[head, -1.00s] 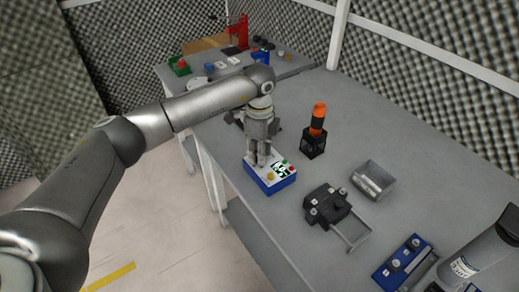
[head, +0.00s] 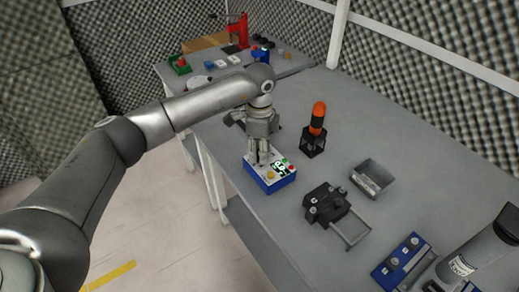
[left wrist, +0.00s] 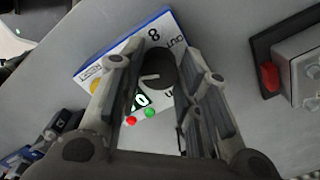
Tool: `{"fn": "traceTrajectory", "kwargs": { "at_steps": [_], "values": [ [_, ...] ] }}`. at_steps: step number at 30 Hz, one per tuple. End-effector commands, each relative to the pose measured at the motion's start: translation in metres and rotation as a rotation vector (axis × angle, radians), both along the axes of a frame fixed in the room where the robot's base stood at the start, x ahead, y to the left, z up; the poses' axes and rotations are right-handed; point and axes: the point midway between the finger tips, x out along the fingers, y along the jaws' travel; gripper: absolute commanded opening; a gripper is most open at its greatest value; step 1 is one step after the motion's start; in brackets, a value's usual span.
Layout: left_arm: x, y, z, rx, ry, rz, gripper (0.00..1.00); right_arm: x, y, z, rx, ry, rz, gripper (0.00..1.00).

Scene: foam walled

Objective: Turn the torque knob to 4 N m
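The torque unit is a blue box (head: 268,182) with a white top on the near bench. It also shows in the left wrist view (left wrist: 97,66). It bears a lit display (head: 280,168) that I cannot read fully, plus red, green and yellow buttons. The dark round torque knob (left wrist: 160,70) has a white pointer mark and lies between my left fingers in the left wrist view. My left gripper (head: 260,158) points down over the box, one finger on each side of the knob. Whether both fingers press on it is unclear. My right gripper is not in view.
An orange-and-black tool (head: 317,120) stands in a black holder behind the box. A black fixture (head: 326,204), a grey tray (head: 372,178) and a blue block with knobs (head: 402,262) lie to the right. A second bench (head: 220,76) with small items stands behind.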

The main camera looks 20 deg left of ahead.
Motion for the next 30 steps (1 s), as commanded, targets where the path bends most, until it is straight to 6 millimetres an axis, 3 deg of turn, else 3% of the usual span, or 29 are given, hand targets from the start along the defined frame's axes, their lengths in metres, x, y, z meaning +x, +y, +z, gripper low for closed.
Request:
{"fn": "traceTrajectory", "kwargs": {
  "at_steps": [4,16,30],
  "values": [
    [0.000,0.000,0.000,0.000,0.000,-0.001,0.52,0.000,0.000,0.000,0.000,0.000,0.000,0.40],
    [0.000,0.000,0.008,-0.001,0.001,-0.002,0.52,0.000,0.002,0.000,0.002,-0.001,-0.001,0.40],
    [0.000,0.000,0.098,-0.001,-0.001,-0.001,0.52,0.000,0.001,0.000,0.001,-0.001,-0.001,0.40]
  ]
}}
